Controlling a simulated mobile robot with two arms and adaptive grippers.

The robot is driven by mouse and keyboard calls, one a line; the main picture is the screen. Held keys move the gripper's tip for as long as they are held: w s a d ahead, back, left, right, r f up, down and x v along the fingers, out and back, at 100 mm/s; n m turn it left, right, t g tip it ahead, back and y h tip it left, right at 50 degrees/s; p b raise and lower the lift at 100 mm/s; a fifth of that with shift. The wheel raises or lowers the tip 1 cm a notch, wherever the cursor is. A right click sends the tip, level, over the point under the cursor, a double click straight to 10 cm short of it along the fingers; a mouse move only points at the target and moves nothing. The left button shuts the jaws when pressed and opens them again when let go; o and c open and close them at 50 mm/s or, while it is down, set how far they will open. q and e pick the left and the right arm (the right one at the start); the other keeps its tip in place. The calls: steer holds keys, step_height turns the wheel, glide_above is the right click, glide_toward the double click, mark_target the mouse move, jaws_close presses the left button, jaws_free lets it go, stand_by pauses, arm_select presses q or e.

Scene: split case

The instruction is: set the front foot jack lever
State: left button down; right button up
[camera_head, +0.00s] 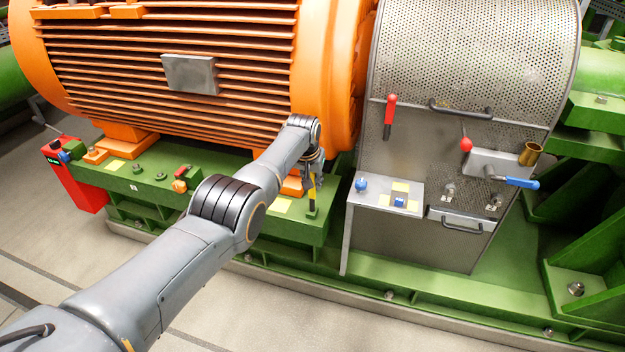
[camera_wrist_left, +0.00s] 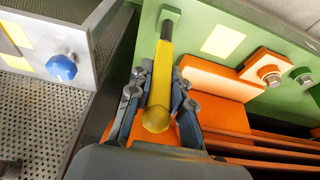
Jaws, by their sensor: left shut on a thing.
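The yellow-handled jack lever (camera_head: 312,194) stands near the right end of the green base, beside the orange motor's front foot. In the left wrist view the lever (camera_wrist_left: 160,75) has a long yellow handle with a rounded end and a dark shaft into the green base. My left gripper (camera_head: 314,172) is on the upper part of the handle. Its fingers (camera_wrist_left: 156,100) are shut around the handle, one on each side. The lever looks roughly upright in the head view. My right gripper is in neither view.
A grey panel with a blue knob (camera_head: 361,185) is just right of the lever. Beyond it are a red-handled lever (camera_head: 390,105), a red ball lever (camera_head: 466,145) and a blue-handled lever (camera_head: 522,183). The orange motor (camera_head: 200,60) stands close behind my gripper.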

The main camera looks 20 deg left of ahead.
arm_select(q)
steer(key=c, duration=1.2)
jaws_free()
steer(key=shift+w, duration=0.1)
steer(key=shift+r, duration=0.1)
steer(key=v, duration=1.1)
steer(key=shift+s+r, duration=0.2)
steer(key=shift+r, duration=0.15)
